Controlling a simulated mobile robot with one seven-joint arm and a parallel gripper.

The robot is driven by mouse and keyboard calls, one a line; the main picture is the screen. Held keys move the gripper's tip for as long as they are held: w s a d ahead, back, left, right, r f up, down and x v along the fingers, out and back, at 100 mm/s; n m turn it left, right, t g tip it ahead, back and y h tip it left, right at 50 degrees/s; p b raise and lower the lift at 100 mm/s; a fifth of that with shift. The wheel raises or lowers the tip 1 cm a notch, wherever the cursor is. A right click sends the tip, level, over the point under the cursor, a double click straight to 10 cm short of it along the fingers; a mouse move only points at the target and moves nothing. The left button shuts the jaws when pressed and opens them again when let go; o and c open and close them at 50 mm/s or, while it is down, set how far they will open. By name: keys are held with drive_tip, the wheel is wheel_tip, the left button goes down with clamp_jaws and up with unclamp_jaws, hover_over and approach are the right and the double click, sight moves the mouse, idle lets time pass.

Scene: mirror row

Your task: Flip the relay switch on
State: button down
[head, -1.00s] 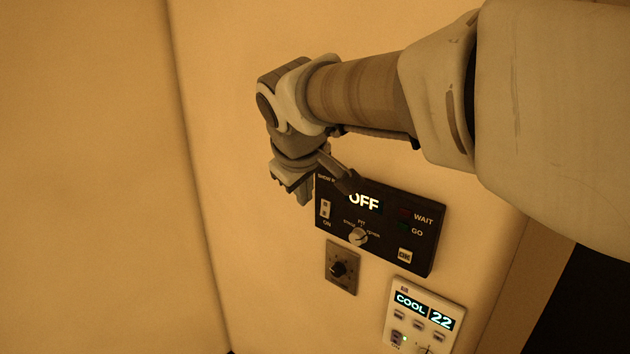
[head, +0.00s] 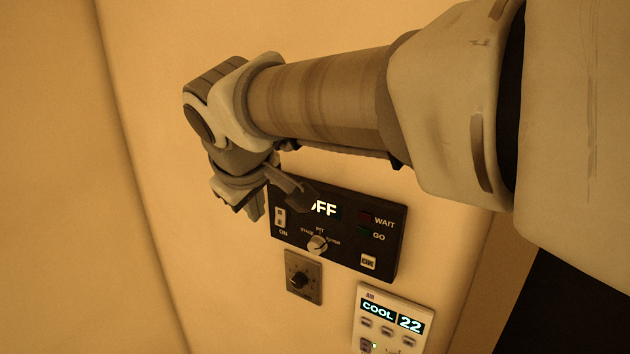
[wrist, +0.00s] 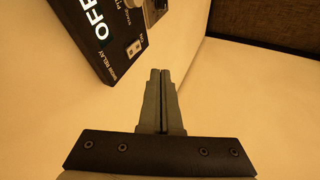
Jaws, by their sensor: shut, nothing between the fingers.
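The black relay panel (head: 340,256) is on the cream wall, and its display (head: 325,209) reads OFF, partly covered by my arm in the head view. Its small white rocker switch (head: 280,217) is at the panel's left end, above the label ON. My gripper (head: 257,214) is shut and empty, just left of the switch and apparently clear of it. In the wrist view the shut fingertips (wrist: 161,73) point at the bare wall beside the panel (wrist: 112,64), with the switch (wrist: 134,48) up and to the left of them.
The panel also carries a selector knob (head: 318,244), WAIT and GO lamps and a white button (head: 368,262). Below are a grey dial plate (head: 304,290) and a white air control (head: 390,318) showing COOL 22. Bare wall lies left of my gripper, up to a corner.

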sight(276, 221)
drive_tip(key=w+f, duration=0.3)
drive_tip(key=w+f+p, duration=0.1)
drive_tip(key=w+f, duration=0.1)
drive_tip(key=w, duration=0.1)
drive_tip(key=w+d+f+p, duration=0.1)
drive_tip(key=w+f, duration=0.2)
drive_tip(key=shift+d+f, duration=0.1)
drive_tip(key=shift+f, duration=0.2)
drive_tip(key=shift+w+f, duration=0.1)
drive_tip(key=shift+w+d+f+b, duration=0.15)
drive_tip(key=shift+d+b, duration=0.05)
drive_tip(key=shift+b, duration=0.15)
drive_tip(key=shift+a+r, duration=0.1)
drive_tip(key=shift+r, duration=0.15)
